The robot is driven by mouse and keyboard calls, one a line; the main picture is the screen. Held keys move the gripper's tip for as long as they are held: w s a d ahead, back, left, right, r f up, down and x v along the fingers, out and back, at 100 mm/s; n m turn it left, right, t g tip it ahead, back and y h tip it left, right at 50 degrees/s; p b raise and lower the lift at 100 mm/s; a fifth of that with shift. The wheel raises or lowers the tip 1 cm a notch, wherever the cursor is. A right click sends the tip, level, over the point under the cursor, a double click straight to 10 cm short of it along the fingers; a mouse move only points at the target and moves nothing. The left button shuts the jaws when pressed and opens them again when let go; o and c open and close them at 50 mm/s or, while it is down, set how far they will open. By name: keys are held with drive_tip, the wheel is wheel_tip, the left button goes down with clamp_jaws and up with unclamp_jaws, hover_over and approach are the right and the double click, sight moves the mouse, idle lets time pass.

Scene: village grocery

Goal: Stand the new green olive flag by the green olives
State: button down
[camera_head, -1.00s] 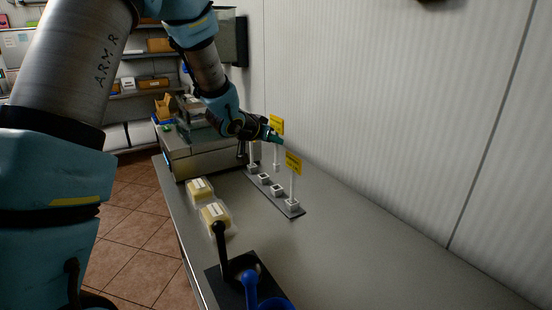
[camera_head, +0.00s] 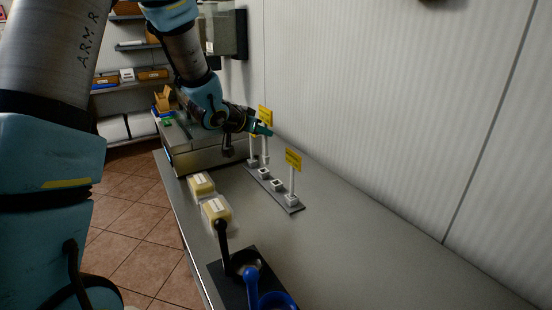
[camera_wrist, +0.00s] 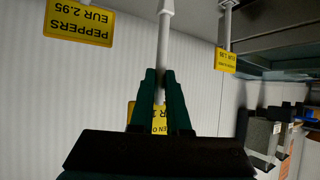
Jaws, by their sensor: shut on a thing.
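My gripper (camera_head: 266,130) is shut on the white stem of a yellow flag (camera_head: 265,114). In the wrist view the stem (camera_wrist: 165,45) runs between the fingers (camera_wrist: 161,100), and the yellow sign (camera_wrist: 150,118) behind them shows part of the text "EN O". The picture is upside down there. A grey strip (camera_head: 285,203) with a row of white sockets lies on the counter below. The held flag's foot appears above the strip's far half, near an empty socket (camera_head: 263,173); the exact gap is unclear. I cannot make out green olives.
A "PEPPERS" flag (camera_wrist: 80,20) stands in the strip's near socket, also in the head view (camera_head: 293,160). Another flag (camera_wrist: 226,60) stands at the far end. The counter's right is clear.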

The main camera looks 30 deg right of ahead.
drive_tip(key=s+a+p, duration=0.1)
drive_tip(key=a+p, duration=0.2)
drive_tip(key=a, duration=1.3)
drive_tip(key=shift+s, duration=0.2)
drive_tip(key=shift+a, duration=0.1)
